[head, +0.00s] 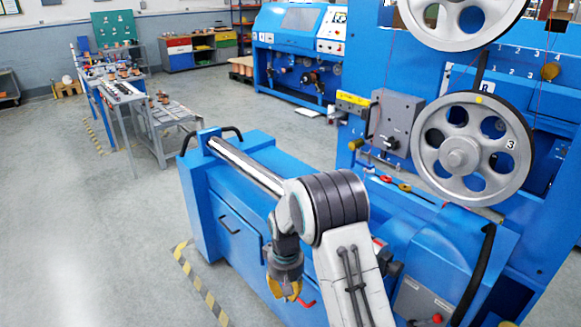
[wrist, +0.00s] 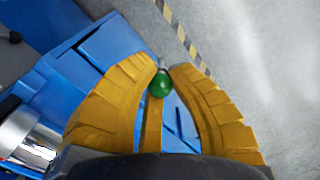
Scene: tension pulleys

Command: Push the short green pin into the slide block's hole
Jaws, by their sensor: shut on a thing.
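My gripper (head: 284,291) hangs low in front of the blue machine bed, fingers pointing down. In the wrist view its yellow fingers (wrist: 166,72) are closed around the short green pin (wrist: 160,85). The pin's round green knob faces the camera, and a bit of grey metal shows beyond it. The pin cannot be made out in the head view. A grey block (head: 398,122) with a dark handle, which looks like the slide block, sits on the blue machine's front, above and right of my gripper and well apart from it. Its hole is too small to tell.
A large spoked pulley wheel (head: 460,150) stands right of the block. A steel bar (head: 245,166) runs along the blue bed (head: 215,205). Yellow-black floor tape (head: 200,283) edges the bed. The grey floor at left is free.

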